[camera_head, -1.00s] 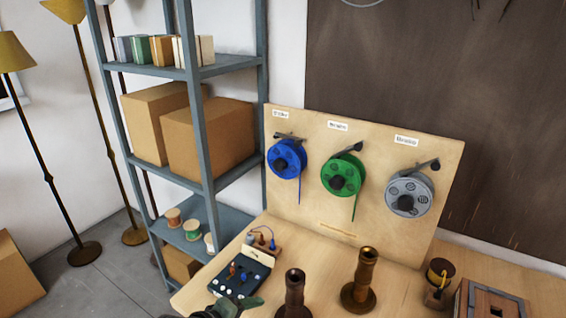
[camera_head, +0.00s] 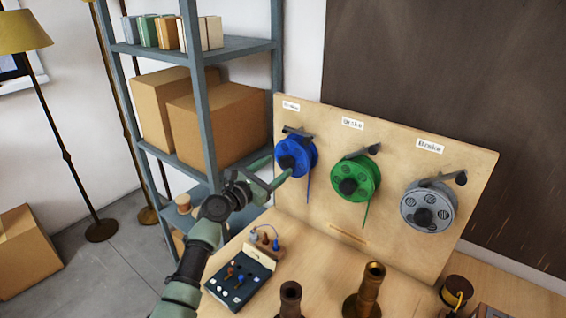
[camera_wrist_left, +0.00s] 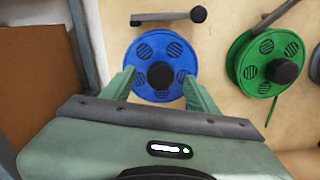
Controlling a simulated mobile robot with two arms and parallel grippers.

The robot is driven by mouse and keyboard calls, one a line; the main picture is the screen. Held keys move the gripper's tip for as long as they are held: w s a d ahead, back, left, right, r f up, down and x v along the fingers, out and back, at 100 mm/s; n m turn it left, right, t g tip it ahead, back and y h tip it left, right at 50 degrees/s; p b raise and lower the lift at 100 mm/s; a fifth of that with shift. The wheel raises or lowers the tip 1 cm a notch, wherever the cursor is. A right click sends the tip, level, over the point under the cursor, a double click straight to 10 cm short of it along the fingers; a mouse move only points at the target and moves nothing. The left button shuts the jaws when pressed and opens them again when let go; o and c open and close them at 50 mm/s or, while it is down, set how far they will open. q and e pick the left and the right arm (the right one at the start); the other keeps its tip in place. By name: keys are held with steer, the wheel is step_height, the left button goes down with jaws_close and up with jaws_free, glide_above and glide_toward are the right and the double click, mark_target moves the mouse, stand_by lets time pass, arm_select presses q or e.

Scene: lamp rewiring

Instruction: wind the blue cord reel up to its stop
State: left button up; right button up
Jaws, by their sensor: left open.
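The blue cord reel (camera_head: 299,153) hangs at the left of the upright wooden board, with a dark knob at its centre and its cord hanging down. A dark lever sits above it. In the left wrist view the blue reel (camera_wrist_left: 160,52) is straight ahead, its dark knob (camera_wrist_left: 160,75) between my fingers. My left gripper (camera_head: 278,170) is open, its fingers close in front of the reel's lower part; it also shows in the left wrist view (camera_wrist_left: 160,88). I cannot tell whether the fingers touch the reel. My right gripper is not in view.
A green reel (camera_head: 356,180) and a grey reel (camera_head: 427,208) hang to the right on the same board (camera_head: 325,225). A dark tool case (camera_head: 240,281) and brown turned posts (camera_head: 371,290) stand on the table below. A metal shelf (camera_head: 197,90) stands close on the left.

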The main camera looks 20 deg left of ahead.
mark_target(284, 163)
arm_select(q)
steer(key=x, duration=0.3)
steer(key=shift+w+d+f, duration=0.1)
steer(key=shift+f, duration=0.15)
steer(key=shift+w+d, duration=0.2)
steer(key=shift+w, duration=0.35)
steer(key=shift+s, duration=0.2)
jaws_close()
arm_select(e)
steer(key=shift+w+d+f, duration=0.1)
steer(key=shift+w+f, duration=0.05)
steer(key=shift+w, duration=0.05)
